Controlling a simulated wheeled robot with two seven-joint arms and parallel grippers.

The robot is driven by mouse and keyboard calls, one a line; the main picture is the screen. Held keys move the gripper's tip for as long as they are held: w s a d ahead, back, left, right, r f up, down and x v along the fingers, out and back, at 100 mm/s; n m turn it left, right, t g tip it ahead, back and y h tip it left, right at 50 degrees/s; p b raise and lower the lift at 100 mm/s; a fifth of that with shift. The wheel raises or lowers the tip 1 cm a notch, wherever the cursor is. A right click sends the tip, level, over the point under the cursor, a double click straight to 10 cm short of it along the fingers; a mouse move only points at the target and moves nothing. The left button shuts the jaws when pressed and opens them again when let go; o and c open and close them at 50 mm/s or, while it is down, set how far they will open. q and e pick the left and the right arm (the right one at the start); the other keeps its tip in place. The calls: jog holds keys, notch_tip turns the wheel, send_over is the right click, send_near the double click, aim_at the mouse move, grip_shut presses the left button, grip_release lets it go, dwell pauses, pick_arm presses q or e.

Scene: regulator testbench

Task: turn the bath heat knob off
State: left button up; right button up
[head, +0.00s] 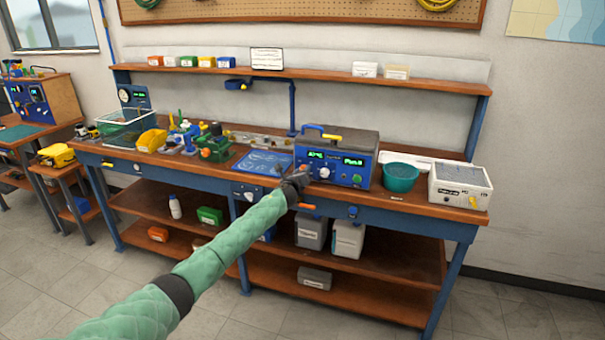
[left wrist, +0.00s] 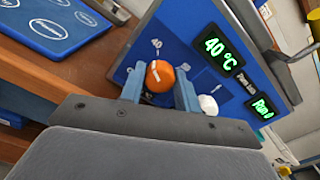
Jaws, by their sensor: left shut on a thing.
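The water bath unit (head: 342,151) stands on the bench, with a grey top and a blue front panel with green displays. In the left wrist view its panel (left wrist: 180,45) reads 40 °C beside an orange knob (left wrist: 158,75) with a white pointer line. A white knob (left wrist: 208,105) sits farther along the panel. My left gripper (head: 299,180) is at the panel's left end in the head view, hiding most of the orange knob there. In the left wrist view its fingers (left wrist: 159,88) are on either side of the orange knob, shut on it. My right gripper is out of view.
A teal bowl (head: 400,177) and a white box (head: 460,186) stand right of the bath. A blue mat (head: 262,163) lies to its left, with a green device (head: 213,148) beyond. A shelf (head: 420,82) runs above the bench.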

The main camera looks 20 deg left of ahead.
pick_arm(q)
jog(key=n+b, duration=0.1)
jog(key=n, duration=0.4)
jog(key=shift+f+n, duration=0.1)
jog(key=shift+n, duration=1.1)
jog(key=n, duration=0.2)
jog(key=shift+n+b, duration=0.3)
jog(key=shift+b, duration=0.1)
jog(key=n, duration=0.3)
jog(key=shift+n, duration=0.4)
jog(key=shift+n+b, duration=0.3)
jog(key=shift+n, duration=0.2)
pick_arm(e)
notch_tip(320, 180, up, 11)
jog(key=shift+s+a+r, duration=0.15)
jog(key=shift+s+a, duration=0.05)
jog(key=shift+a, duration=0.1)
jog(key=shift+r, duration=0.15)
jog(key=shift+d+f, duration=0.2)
